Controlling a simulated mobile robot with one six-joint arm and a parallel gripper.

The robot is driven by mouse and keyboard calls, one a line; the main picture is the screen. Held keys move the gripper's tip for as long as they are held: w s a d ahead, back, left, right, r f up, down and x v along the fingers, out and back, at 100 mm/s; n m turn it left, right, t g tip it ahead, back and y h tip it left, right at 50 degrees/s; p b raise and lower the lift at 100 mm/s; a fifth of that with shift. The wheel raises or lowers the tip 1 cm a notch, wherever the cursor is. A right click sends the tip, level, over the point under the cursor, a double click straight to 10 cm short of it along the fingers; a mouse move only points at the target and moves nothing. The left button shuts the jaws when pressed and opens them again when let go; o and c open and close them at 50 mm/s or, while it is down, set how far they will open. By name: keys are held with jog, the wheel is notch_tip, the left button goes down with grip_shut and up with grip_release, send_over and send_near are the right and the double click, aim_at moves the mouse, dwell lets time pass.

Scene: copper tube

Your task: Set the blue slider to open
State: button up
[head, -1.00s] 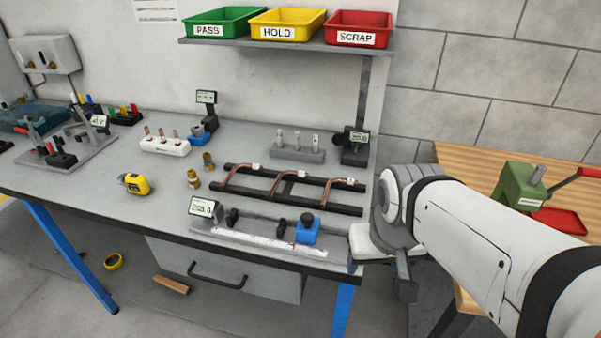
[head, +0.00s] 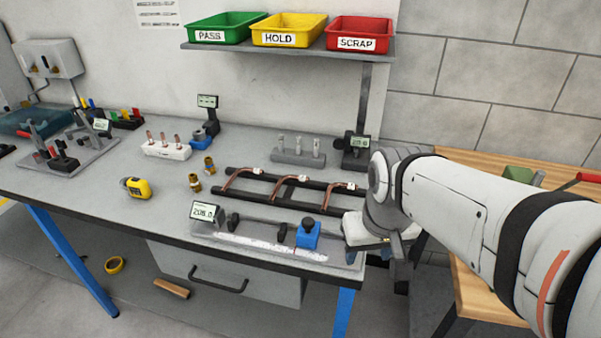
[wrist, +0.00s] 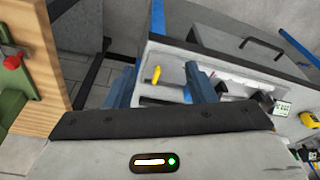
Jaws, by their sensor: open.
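The blue slider (head: 307,235) is a block with a dark knob on top. It sits near the right end of a grey measuring rail (head: 270,250) with a white scale strip, at the front edge of the bench. My gripper (head: 380,256) is right of the rail's right end, apart from the slider and mostly hidden under my wrist. In the wrist view, my gripper (wrist: 162,85) shows two dark blue fingers spread apart, with nothing seen held between them. I cannot clearly tell the slider from the right finger there. A small yellow part (wrist: 156,74) shows between the fingers.
A black rack with copper tubes (head: 290,190) lies behind the rail. A small display (head: 203,211) stands at the rail's left end. A yellow tape measure (head: 136,187) and brass fittings (head: 195,183) lie further left. A wooden bench (head: 470,285) is at right.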

jog(key=w+a+r+n+g+p, duration=0.15)
jog(key=w+a, duration=0.25)
jog(key=w, duration=0.5)
jog(key=n+p, duration=0.1)
jog(key=n, duration=0.2)
send_over(308, 221)
jog(key=shift+f+g, duration=0.45)
jog(key=shift+f+p, duration=0.35)
jog(key=shift+f, duration=3.55)
jog(key=shift+c, duration=0.5)
grip_shut()
